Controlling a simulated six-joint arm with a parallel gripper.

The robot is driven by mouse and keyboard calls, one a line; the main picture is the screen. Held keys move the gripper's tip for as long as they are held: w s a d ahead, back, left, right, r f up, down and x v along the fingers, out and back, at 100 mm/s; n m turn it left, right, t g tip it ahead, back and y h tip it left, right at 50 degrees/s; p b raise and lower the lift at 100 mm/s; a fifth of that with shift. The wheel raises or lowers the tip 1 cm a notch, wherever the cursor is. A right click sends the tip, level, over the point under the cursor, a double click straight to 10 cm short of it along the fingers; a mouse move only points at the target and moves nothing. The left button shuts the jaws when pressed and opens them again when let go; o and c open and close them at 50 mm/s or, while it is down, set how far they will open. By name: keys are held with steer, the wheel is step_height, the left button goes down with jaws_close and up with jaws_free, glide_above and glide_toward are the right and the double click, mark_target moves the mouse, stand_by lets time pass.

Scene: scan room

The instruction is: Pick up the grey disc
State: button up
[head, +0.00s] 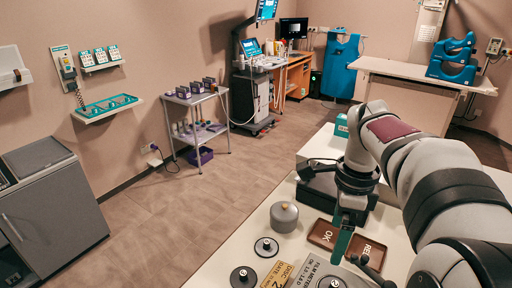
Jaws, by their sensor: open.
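My gripper (357,260) is open over the near part of the white table, with one green finger and one dark finger showing. It looks empty. A further round dark and grey piece (332,283) sits on a grey plate marked FILM METER, below the gripper in the picture. A grey rounded pot with a knob (284,217) stands behind the discs. I cannot tell for certain which round piece is the grey disc. The gripper appears apart from them all.
Brown trays marked OK (323,234) and RE (367,252) lie beside and behind my gripper. A yellow card (276,274) lies by the near discs. A black box (318,193) stands at the back of the white table (225,262). Floor is open to the left.

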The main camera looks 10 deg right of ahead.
steer(key=s+a+f+n, duration=0.3)
steer(key=s+a+n, duration=0.5)
steer(key=s, duration=0.1)
steer(key=s+a+f+n+y, duration=0.1)
steer(key=s+a+f+n, duration=0.3)
steer(key=s+a+n, duration=0.4)
steer(key=shift+s+n, duration=0.7)
steer(key=shift+s, duration=0.6)
steer(key=shift+c, duration=0.4)
steer(key=c, duration=0.5)
steer(key=n+t+h, duration=0.2)
steer(key=n+h, duration=1.3)
steer(key=n, duration=1)
glide_toward(331, 286)
steer(key=x, duration=0.9)
steer(key=shift+d+f, duration=0.2)
steer(key=shift+d, duration=0.05)
steer(key=shift+c, duration=0.2)
